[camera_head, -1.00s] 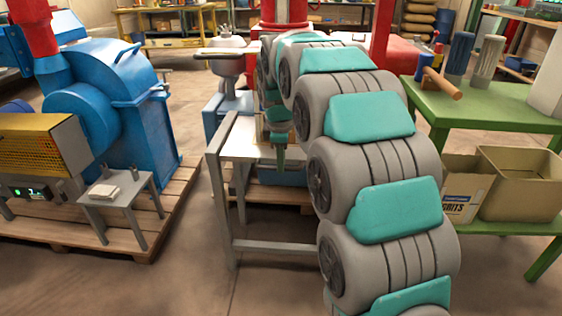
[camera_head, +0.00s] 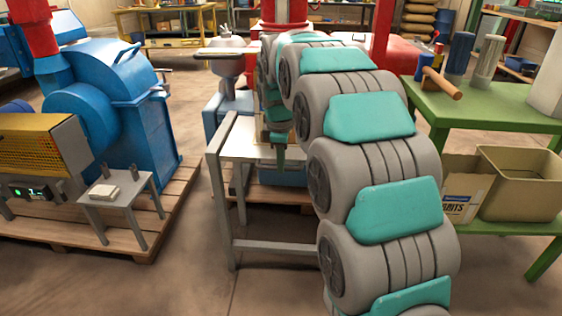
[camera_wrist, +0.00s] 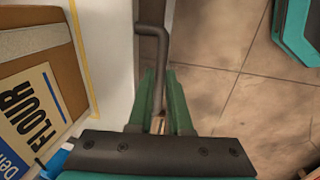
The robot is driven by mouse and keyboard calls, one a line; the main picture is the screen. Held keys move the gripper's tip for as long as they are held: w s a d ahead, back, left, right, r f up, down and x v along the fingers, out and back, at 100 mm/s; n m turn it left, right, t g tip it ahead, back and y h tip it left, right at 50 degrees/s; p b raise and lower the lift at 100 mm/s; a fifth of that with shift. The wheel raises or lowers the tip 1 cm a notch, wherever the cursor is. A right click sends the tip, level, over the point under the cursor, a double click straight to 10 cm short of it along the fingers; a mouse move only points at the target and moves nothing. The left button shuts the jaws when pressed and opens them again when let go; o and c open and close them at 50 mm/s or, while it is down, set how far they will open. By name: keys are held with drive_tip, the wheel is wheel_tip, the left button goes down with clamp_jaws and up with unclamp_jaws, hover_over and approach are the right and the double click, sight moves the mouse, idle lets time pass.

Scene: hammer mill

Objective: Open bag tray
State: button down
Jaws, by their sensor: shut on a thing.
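My gripper (camera_wrist: 161,84) shows in the wrist view, with its two green fingers closed around a dark bent rod (camera_wrist: 162,52). The rod looks like a crank-shaped handle and stands beside a white panel edge (camera_wrist: 112,45). In the head view my gripper (camera_head: 278,158) is small and partly hidden by my arm, near a grey metal stand. The tray itself cannot be clearly made out, and the handle is hidden there.
The grey metal stand (camera_head: 228,185) is left of my arm. A blue mill (camera_head: 105,110) on a wooden pallet (camera_head: 178,200) and a small grey table (camera_head: 118,188) stand at the left. Floor is clear at front left.

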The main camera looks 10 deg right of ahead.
idle(0.4)
drive_tip(key=s+a, duration=0.4)
drive_tip(key=s, duration=0.8)
drive_tip(key=s+a, duration=0.4)
drive_tip(key=s, duration=0.8)
drive_tip(key=shift+p, duration=0.35)
drive_tip(key=c, duration=1.1)
unclamp_jaws()
drive_tip(key=r, duration=0.2)
drive_tip(key=s+r, duration=0.1)
drive_tip(key=r, duration=0.4)
drive_tip(key=shift+s+a+r, duration=0.15)
drive_tip(key=shift+a+r, duration=0.05)
drive_tip(key=shift+r, duration=0.15)
